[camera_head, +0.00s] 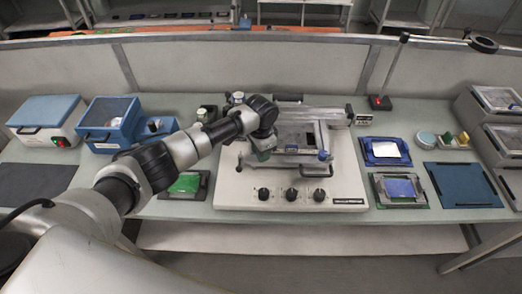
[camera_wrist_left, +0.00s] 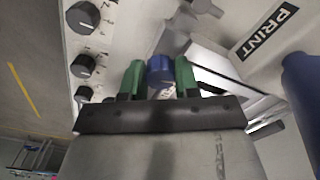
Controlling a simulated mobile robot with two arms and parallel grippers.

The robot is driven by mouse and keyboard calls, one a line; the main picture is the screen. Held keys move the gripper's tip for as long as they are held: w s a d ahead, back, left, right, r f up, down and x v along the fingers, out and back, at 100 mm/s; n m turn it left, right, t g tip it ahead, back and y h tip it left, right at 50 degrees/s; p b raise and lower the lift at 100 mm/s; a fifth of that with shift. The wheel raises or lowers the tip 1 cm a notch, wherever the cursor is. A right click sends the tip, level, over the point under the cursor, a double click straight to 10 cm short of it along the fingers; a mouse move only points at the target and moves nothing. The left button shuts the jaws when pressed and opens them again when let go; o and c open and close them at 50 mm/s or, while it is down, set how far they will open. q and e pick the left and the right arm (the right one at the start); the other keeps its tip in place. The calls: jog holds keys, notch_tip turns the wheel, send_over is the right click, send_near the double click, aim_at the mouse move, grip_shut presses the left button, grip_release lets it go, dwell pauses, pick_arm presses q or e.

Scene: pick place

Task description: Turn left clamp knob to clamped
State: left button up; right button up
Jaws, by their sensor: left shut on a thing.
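The printing machine (camera_head: 235,191) is a pale box on the bench, with a frame and screen on top. My left gripper (camera_head: 263,154) reaches down at the left of the frame. In the left wrist view my gripper (camera_wrist_left: 160,82) has its green fingers on either side of a blue knob (camera_wrist_left: 160,69), the left clamp knob, and is shut on it. In the head view my gripper hides this knob. Another blue knob (camera_head: 323,155) sits at the right of the frame. I cannot tell the held knob's turn angle. My right gripper is not in view.
Several black dials (camera_head: 291,194) line the machine's front. A green board (camera_head: 186,184) lies to its left. Blue trays (camera_head: 385,151) and a blue mat (camera_head: 462,185) lie to the right. A blue box (camera_head: 110,121) stands at the left.

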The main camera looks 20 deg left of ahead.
pick_arm(q)
jog(key=shift+r+m, duration=0.1)
jog(key=shift+m, duration=1.5)
jog(key=o, duration=0.9)
notch_tip(320, 180, up, 11)
jog(key=shift+f+b, duration=0.1)
jog(key=shift+b, duration=0.9)
jog(key=shift+f, duration=0.1)
